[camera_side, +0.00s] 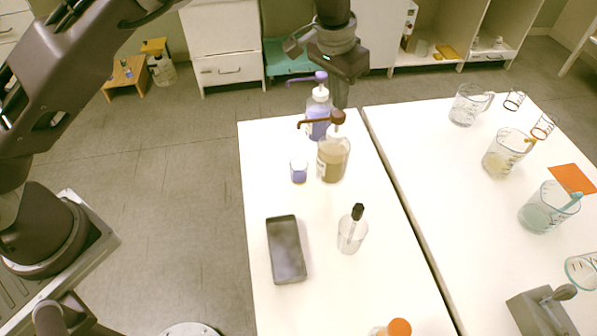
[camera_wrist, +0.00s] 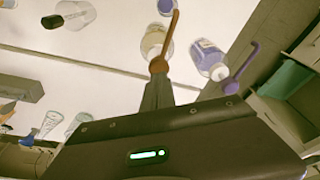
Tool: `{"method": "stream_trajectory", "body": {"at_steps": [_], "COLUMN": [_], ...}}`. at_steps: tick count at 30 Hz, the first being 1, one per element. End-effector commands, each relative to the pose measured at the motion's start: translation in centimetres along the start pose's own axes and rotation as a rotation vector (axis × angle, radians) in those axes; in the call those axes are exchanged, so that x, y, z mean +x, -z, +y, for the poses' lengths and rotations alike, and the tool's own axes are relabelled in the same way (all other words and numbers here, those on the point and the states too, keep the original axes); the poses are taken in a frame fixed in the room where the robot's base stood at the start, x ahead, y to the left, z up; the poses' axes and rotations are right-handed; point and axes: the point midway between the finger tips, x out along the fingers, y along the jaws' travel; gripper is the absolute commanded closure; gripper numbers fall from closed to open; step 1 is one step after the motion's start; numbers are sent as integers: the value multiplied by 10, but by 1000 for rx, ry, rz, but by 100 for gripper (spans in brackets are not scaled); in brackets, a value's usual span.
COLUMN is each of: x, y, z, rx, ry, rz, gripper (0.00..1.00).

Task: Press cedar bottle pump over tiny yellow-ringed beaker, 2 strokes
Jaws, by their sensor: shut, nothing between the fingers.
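The brown-pumped bottle (camera_side: 333,160), with amber liquid, stands upright on the left table; I take it as cedar, though its label is unreadable. Its brown pump head (camera_side: 337,117) has a spout pointing left. In the wrist view the pump head (camera_wrist: 158,66) is right at my fingertips. My gripper (camera_side: 341,103) is shut and empty, pointing down just above or behind that pump head; contact cannot be told. A small jar with blue-violet contents (camera_side: 298,172) stands left of the bottle. I cannot make out a yellow ring on any beaker.
A purple-pumped bottle (camera_side: 317,115) stands close behind the brown one. Several beakers, an orange square (camera_side: 572,178) and a grey block (camera_side: 541,312) occupy the right table. A gap separates the tables.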

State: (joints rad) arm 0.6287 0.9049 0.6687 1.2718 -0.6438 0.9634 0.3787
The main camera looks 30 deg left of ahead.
Motion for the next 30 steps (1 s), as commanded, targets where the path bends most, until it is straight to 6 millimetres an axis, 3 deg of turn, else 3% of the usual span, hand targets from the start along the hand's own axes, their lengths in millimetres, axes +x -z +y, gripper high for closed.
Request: {"method": "stream_trajectory", "body": {"at_steps": [14, 30], "x": [0, 18], "y": [0, -4], "z": [0, 0], "rx": [0, -1], "ry": [0, 0], "rz": [0, 0], "gripper": [100, 100]}}
